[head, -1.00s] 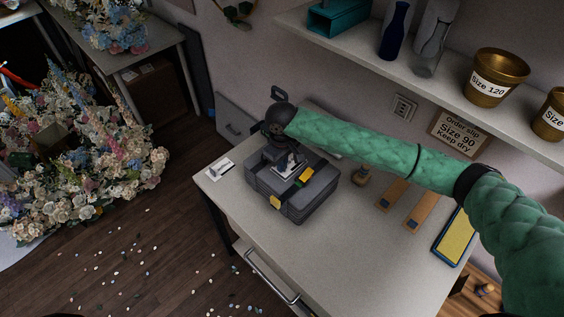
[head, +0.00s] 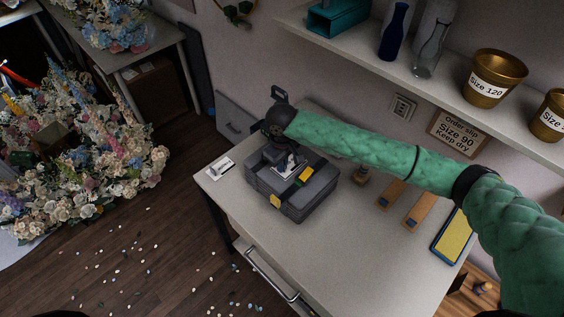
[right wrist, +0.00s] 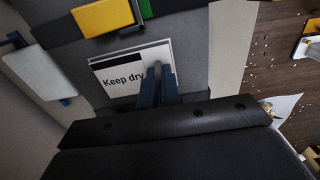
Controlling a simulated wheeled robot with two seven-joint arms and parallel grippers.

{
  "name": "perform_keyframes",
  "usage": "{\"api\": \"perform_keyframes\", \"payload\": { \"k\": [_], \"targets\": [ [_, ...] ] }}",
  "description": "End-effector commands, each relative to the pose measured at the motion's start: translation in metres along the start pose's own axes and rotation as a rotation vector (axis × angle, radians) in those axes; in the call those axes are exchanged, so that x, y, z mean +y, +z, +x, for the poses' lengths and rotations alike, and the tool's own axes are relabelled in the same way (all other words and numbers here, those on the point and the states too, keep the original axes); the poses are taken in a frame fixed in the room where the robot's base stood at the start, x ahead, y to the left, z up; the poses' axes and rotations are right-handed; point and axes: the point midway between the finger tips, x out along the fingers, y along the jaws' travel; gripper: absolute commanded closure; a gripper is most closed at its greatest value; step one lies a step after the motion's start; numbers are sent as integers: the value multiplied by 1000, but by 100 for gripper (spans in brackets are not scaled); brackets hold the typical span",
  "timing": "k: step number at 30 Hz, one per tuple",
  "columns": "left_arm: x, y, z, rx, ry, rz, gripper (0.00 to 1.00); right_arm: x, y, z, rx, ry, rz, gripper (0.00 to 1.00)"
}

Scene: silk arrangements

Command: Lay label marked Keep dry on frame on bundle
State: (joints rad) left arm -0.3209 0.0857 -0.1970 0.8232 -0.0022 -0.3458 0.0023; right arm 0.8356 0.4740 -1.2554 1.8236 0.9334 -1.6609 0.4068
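The white label marked Keep dry (right wrist: 120,78), with a black band, lies close over the bundle's top in the right wrist view. A pale edge, perhaps the frame (right wrist: 128,52), shows just behind it; the label hides most of it. The bundle (head: 296,205) is a dark grey stack on the table, with yellow and green patches. My right gripper (right wrist: 158,88) is over the bundle, its blue fingers close together at the label's right edge, apparently pinching it. I cannot tell whether the label touches the frame. My left gripper is out of view.
The table (head: 330,240) has free room in front of the bundle. Wooden boards (head: 421,210) and a yellow-blue pad (head: 453,237) lie right. A shelf (head: 440,92) with pots hangs above; an order slip (head: 457,133) reads Size 90, Keep dry.

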Motion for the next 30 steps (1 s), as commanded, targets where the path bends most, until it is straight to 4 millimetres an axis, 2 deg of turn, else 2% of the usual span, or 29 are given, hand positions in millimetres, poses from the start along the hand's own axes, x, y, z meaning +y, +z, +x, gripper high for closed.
{"api": "perform_keyframes", "payload": {
  "k": [30],
  "targets": [
    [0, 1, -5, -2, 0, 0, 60, 0, 0, 5, 0, 1, 0, 100]
  ]
}}
